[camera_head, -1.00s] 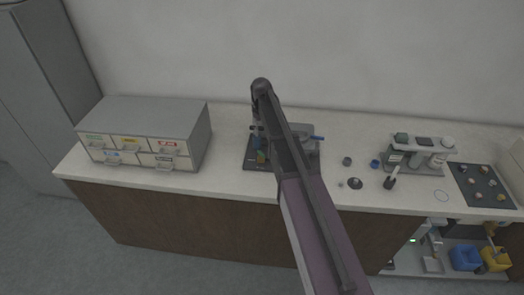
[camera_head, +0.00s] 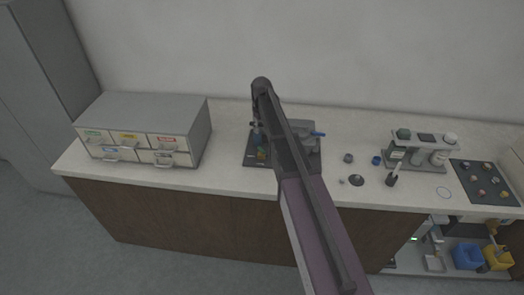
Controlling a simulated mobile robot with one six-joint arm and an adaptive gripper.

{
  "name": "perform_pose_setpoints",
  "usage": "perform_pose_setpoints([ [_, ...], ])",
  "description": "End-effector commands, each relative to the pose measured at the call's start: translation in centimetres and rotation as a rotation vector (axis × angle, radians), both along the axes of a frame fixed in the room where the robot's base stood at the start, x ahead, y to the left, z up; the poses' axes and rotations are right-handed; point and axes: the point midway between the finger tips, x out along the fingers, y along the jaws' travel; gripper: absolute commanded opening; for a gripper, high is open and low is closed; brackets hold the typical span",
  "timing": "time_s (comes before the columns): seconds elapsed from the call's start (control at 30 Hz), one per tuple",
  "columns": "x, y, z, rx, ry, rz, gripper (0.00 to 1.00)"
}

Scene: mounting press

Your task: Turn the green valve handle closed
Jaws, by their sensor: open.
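My arm crosses the middle of the view and bends down over the dark press base (camera_head: 257,162) on the bench. My gripper (camera_head: 257,130) hangs at the left side of my arm, low over the press, small and partly hidden; it appears open and empty. Small blue and yellow parts (camera_head: 261,152) show just below it. A blue lever (camera_head: 318,134) sticks out of the grey press body (camera_head: 304,127) at the right. I cannot make out the green valve handle; my arm covers much of the press.
A grey drawer cabinet (camera_head: 150,108) stands on the bench at the left. Small round parts (camera_head: 348,158), a bottle rack (camera_head: 425,165) and a black tray (camera_head: 490,197) stand at the right. The bench front (camera_head: 190,191) is clear.

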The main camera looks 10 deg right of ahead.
Motion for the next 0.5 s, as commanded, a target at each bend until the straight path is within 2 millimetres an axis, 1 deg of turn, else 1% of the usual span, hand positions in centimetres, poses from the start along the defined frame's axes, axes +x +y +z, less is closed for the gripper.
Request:
perform_pose_setpoints([
  [0.03,0.0,0.0,-0.8,0.000,0.000,0.000,0.51],
  [0.5,0.0,-0.1,-4.4,0.000,0.000,-0.001,0.51],
])
